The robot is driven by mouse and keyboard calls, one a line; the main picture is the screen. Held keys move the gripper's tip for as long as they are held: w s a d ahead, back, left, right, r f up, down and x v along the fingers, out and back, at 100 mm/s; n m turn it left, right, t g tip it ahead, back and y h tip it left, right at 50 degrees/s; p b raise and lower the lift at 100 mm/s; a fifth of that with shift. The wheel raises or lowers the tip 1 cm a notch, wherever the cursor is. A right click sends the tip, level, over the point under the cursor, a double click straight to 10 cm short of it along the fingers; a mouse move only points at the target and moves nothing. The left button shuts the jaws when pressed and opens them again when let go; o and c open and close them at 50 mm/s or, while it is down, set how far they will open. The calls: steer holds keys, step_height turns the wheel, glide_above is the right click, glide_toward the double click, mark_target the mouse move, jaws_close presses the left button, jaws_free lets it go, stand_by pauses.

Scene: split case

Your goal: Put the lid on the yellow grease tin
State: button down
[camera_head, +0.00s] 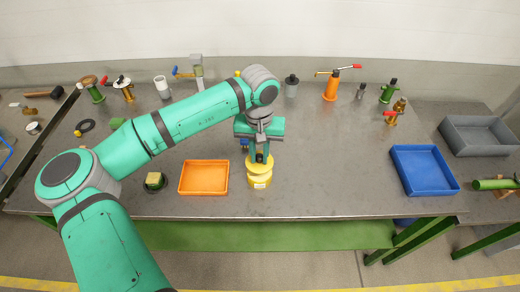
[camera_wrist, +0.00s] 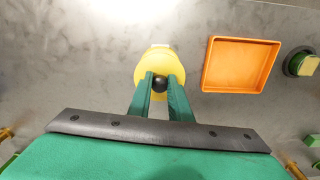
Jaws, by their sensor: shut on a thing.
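The yellow grease tin (camera_head: 260,182) stands on the bench near its front edge, with a pale label on its side. A yellow lid (camera_head: 251,166) with a black knob is directly above it, touching or very close; I cannot tell whether it is fully seated. My gripper (camera_head: 260,157) points down and is shut on the lid's black knob. In the wrist view the fingers of my gripper (camera_wrist: 160,86) are on either side of the black knob at the middle of the yellow lid (camera_wrist: 155,66). The lid hides most of the tin there.
A blue tray (camera_head: 425,190) lies to the right. Several fittings stand along the back. The bench between tin and blue tray is clear.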

mark_target(259, 163)
steer(key=shift+f, duration=2.05)
steer(key=shift+s+f, duration=0.1)
steer(key=shift+s, duration=0.35)
steer(key=shift+w, duration=0.3)
steer(key=c, duration=1.1)
jaws_free()
steer(key=shift+a, duration=0.1)
steer(key=shift+r, duration=3.5)
